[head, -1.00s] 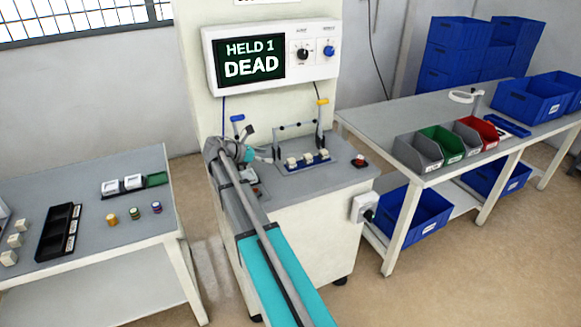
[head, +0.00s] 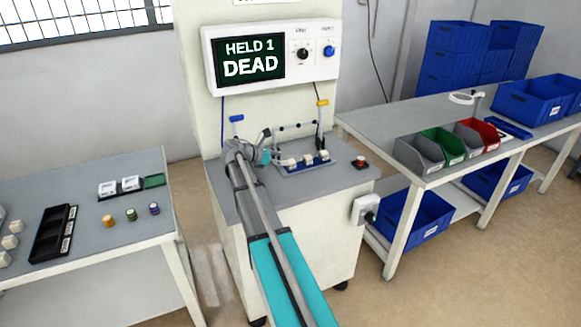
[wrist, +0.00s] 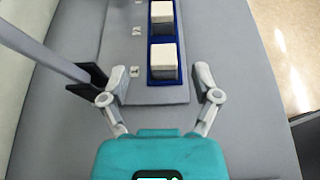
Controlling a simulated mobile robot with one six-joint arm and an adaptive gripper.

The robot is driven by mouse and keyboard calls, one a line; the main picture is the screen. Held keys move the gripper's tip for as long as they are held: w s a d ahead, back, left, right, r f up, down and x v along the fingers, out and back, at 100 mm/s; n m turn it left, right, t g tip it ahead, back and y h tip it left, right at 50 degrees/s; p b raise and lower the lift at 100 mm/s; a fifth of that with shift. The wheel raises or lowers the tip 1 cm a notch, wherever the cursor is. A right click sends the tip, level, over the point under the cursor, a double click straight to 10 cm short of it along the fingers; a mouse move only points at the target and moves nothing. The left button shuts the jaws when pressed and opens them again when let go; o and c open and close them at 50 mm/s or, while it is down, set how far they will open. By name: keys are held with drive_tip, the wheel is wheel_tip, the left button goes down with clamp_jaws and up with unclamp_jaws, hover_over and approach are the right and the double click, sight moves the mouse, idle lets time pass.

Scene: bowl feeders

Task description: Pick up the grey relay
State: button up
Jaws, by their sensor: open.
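Several white-topped relays stand in a row in a blue holder (wrist: 152,78) on the bench; it also shows in the head view (head: 302,169). In the wrist view the nearest relay (wrist: 164,61) has pale sides, and a second relay (wrist: 162,12) behind it shows a darker grey side. I cannot tell for sure which is the grey relay. My gripper (wrist: 160,76) is open and empty, its fingers apart on either side of the holder's near end, just short of the nearest relay.
A display (head: 250,62) reads "HELD 1 DEAD". A red button (head: 360,162) is right of the holder. A table with a black tray (head: 54,232) stands left; grey, green and red bins (head: 442,146) stand right.

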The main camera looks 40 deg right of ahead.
sight(293, 160)
drive_tip(key=shift+b+x, duration=0.85)
drive_tip(key=shift+x, duration=1.55)
drive_tip(key=shift+s, duration=0.1)
drive_tip(key=shift+c, duration=0.3)
clamp_jaws()
